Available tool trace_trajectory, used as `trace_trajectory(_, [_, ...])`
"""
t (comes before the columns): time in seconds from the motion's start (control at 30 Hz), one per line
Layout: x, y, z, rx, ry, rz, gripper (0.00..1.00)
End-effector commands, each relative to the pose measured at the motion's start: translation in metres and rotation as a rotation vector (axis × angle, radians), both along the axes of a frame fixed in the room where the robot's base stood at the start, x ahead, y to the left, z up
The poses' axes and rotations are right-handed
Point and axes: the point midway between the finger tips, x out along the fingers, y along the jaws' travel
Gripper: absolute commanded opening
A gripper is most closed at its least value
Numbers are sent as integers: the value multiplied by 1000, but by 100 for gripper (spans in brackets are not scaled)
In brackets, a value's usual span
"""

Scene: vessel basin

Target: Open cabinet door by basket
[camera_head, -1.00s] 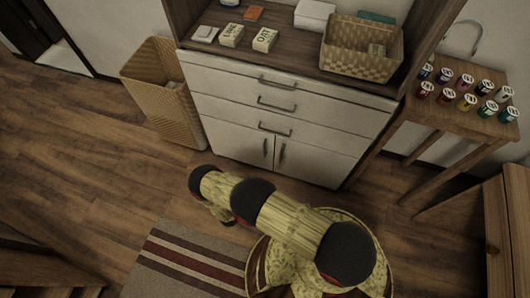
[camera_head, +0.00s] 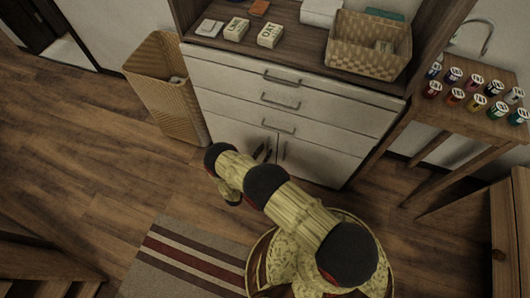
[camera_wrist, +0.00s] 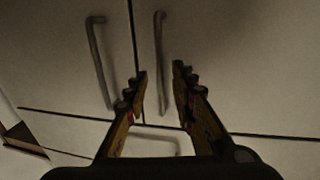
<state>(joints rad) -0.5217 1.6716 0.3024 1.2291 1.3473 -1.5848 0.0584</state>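The low cabinet has two closed white lower doors: the left door (camera_head: 225,134), on the side of the tall wicker basket (camera_head: 170,90), and the right door (camera_head: 315,165). My gripper (camera_head: 262,153) is in front of the doors near their handles, partly behind my arm in the head view. In the wrist view, which looks upside down, my gripper (camera_wrist: 160,72) is open. Between its fingers in the picture is one bar handle (camera_wrist: 160,50), seemingly the left door's. The other door's handle (camera_wrist: 98,60) is left of the fingers. I cannot tell whether the fingers touch the handle.
Drawers with bar handles (camera_head: 281,101) are above the doors. A small woven basket (camera_head: 350,62) and boxes (camera_head: 270,36) stand on the cabinet top. A wooden side table (camera_head: 455,117) with several colored jars is at right. Floor beside the striped rug (camera_head: 185,260) is clear.

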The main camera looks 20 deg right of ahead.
Motion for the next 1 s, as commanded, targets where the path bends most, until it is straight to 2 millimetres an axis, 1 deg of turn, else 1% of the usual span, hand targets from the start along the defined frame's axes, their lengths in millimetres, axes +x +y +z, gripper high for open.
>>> trace_trajectory(0.13, [6, -6, 0, 0, 0, -1, 25])
trace_trajectory(0.4, [6, -7, 0, 0, 0, 1, 25])
trace_trajectory(0.83, [6, -7, 0, 0, 0, 1, 0])
trace_trajectory(1.0, [6, -7, 0, 0, 0, 1, 0])
